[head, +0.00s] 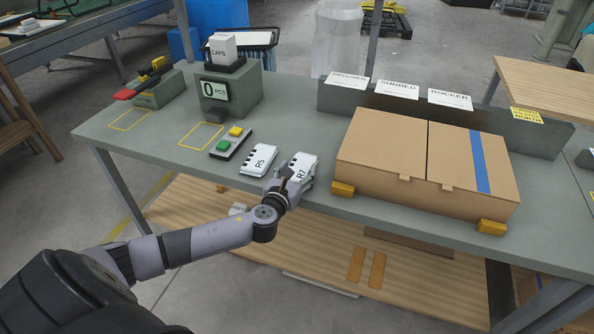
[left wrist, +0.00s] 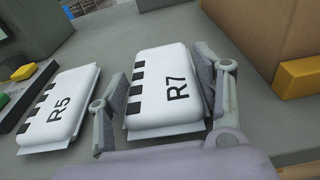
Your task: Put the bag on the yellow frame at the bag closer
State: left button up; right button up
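Two white bags lie on the grey-green bench: R5 (head: 259,160) and, to its right, R7 (head: 300,167). My left gripper (head: 294,178) is at the near end of R7. In the left wrist view its open fingers stand on either side of the R7 bag (left wrist: 163,88), close to its edges; I cannot tell whether they touch it. R5 (left wrist: 60,108) lies left of the fingers. A yellow frame (head: 130,120) is marked before the device with the red lever (head: 145,88), seemingly the bag closer, at the bench's left end. My right gripper is not in view.
A second yellow frame (head: 201,136) lies before the counter (head: 228,90) reading 0 PCS. A button box (head: 230,142) with green and yellow buttons stands left of R5. A large cardboard box (head: 425,165) with yellow corner blocks stands right of R7.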

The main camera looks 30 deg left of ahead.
pick_arm(q)
jog(key=o, duration=0.3)
